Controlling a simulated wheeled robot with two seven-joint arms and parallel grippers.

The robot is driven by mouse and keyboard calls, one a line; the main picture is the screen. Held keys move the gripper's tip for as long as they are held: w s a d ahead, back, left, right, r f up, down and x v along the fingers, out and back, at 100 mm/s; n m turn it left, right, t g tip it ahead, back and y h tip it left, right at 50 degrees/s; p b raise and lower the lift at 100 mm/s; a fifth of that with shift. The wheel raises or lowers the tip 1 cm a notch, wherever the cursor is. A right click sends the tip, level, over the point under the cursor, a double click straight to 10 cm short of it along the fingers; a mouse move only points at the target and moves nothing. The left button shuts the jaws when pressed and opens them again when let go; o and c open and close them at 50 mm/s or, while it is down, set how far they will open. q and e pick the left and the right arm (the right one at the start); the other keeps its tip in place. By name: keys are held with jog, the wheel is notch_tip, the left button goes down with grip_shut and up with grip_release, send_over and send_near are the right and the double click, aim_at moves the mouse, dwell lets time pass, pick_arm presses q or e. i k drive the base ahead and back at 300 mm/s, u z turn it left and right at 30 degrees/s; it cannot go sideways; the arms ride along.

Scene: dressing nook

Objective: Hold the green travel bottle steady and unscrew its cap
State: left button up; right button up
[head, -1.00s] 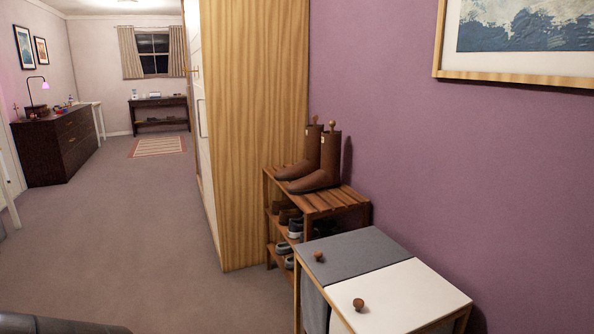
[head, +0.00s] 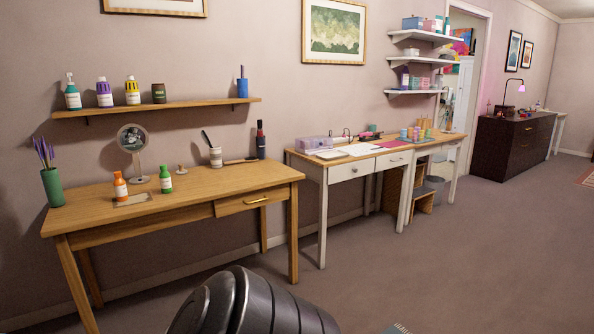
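A small green bottle with a white label (head: 166,180) stands upright on the wooden dressing table (head: 225,183), in front of a round mirror. Its cap is too small to make out clearly. An orange bottle with a white label (head: 120,187) stands to its left, at a pale flat mat or tray (head: 133,199). Neither of my grippers is in view. A dark rounded part, probably mine, shows at the bottom of the head view, well short of the table.
The table also holds a round mirror (head: 132,139), a green vase (head: 53,186), a cup (head: 215,157) and a dark tall bottle (head: 260,140). A wall shelf (head: 160,107) with bottles hangs above. A white desk (head: 342,172) stands right.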

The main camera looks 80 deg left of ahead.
aim_at(165, 177)
jog(key=u, duration=2.75)
jog(key=i, duration=1.1)
jog(key=z, duration=0.55)
jog(key=i, duration=1.25)
jog(key=u, duration=1.2)
jog(key=i, duration=0.85)
jog(key=u, duration=0.95)
